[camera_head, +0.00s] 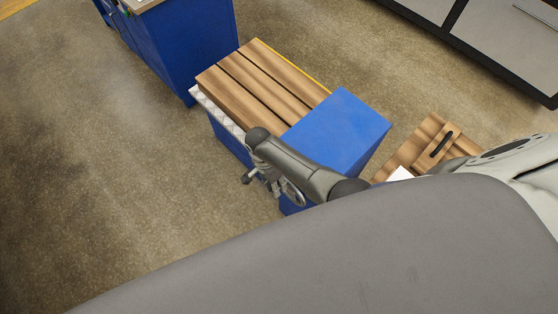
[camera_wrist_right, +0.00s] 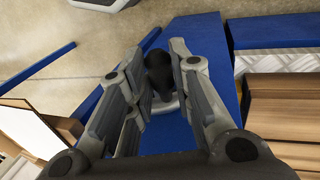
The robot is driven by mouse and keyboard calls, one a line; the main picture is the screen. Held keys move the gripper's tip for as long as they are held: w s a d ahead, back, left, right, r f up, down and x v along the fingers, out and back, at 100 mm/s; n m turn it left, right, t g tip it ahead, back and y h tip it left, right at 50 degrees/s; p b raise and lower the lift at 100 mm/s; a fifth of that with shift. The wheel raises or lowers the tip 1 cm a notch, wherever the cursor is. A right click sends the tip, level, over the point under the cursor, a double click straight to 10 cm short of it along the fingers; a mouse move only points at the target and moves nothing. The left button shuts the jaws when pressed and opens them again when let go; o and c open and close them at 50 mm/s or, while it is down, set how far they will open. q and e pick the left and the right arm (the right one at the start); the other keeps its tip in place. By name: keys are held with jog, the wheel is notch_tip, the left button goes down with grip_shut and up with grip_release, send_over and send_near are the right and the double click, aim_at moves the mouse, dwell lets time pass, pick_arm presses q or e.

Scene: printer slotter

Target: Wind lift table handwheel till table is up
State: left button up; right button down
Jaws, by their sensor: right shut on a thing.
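The lift table is a blue box with a wooden slatted top (camera_head: 265,85), in the middle of the head view. A plain blue block (camera_head: 340,128) forms its near right end. The handwheel (camera_head: 293,192) is a grey ring low on the near side, partly hidden by my right arm. My right gripper (camera_head: 266,179) is at the handwheel. In the right wrist view, the black handwheel grip (camera_wrist_right: 158,72) stands between the two fingers of the right gripper (camera_wrist_right: 155,55), which is shut on it. My left gripper is not in view.
A blue cabinet (camera_head: 190,45) stands beyond the table at upper left. A wooden board with a black handle (camera_head: 440,143) is at the right. A dark-framed light unit (camera_head: 490,40) is at top right. The floor at left is clear.

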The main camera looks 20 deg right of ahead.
jog(key=shift+w+a+f+g+h+b, duration=0.2)
jog(key=shift+w+f+g+h+b, duration=0.2)
jog(key=shift+g+b, duration=0.5)
jog(key=c, duration=1.3)
grip_release()
jog(key=shift+w, duration=0.1)
jog(key=shift+r, duration=0.1)
jog(key=v, duration=1.2)
jog(key=shift+d, duration=0.1)
